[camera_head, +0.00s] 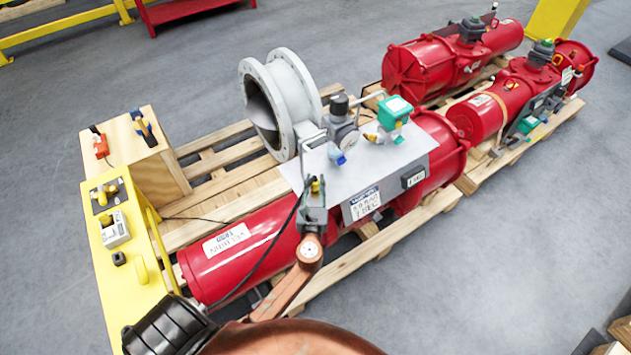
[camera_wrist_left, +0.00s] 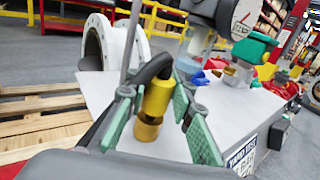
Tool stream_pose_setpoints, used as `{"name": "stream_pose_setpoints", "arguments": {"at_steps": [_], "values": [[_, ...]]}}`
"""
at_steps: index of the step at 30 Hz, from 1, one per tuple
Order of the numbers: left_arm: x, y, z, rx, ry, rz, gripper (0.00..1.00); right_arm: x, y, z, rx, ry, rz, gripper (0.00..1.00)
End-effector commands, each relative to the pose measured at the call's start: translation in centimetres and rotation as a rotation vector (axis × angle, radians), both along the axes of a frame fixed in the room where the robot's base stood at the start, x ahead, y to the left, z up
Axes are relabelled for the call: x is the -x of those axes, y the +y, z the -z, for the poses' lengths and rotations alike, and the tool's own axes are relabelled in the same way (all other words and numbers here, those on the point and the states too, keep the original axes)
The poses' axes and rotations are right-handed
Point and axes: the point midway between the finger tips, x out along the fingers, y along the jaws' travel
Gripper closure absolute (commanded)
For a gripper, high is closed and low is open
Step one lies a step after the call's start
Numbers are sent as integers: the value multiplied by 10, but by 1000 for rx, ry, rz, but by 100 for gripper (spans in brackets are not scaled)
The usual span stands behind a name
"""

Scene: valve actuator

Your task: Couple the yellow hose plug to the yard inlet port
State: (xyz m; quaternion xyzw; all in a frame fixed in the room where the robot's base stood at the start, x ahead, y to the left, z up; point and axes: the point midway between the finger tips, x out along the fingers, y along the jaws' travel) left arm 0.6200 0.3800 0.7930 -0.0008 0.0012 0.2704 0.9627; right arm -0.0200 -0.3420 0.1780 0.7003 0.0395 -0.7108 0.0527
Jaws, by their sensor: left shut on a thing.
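The yellow hose plug (camera_wrist_left: 153,105) is between the green-padded fingers of my left gripper (camera_wrist_left: 160,110), which is shut on it. A black hose bends away from its top. In the head view, the plug (camera_head: 315,186) and my left gripper (camera_head: 313,205) are at the left front of a grey panel (camera_head: 400,165) on the red actuator. A brass fitting (camera_head: 371,138) and a blue-ended fitting (camera_head: 338,156) stand on the panel, farther back and apart from the plug. I cannot tell which is the yard inlet port. My right gripper is out of view.
A gauge and regulator (camera_head: 342,130) and a green-topped box (camera_head: 395,110) rise from the panel. A white flanged pipe (camera_head: 280,100) stands behind. A yellow stand (camera_head: 135,270) and a wooden box (camera_head: 150,165) are at the left.

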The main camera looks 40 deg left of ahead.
Motion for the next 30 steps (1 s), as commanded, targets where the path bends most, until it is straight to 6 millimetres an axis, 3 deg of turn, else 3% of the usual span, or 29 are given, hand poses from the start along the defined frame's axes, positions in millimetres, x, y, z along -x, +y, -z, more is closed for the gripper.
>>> {"name": "stream_pose_setpoints", "arguments": {"at_steps": [13,14,15,22,30], "values": [[0,0,11,-1,1,0,100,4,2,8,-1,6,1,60],[0,0,11,-1,-1,0,77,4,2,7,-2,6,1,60],[0,0,10,-1,-1,0,74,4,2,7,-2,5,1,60],[0,0,10,0,0,0,58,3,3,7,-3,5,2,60],[1,0,11,1,1,0,58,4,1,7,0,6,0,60]]}}
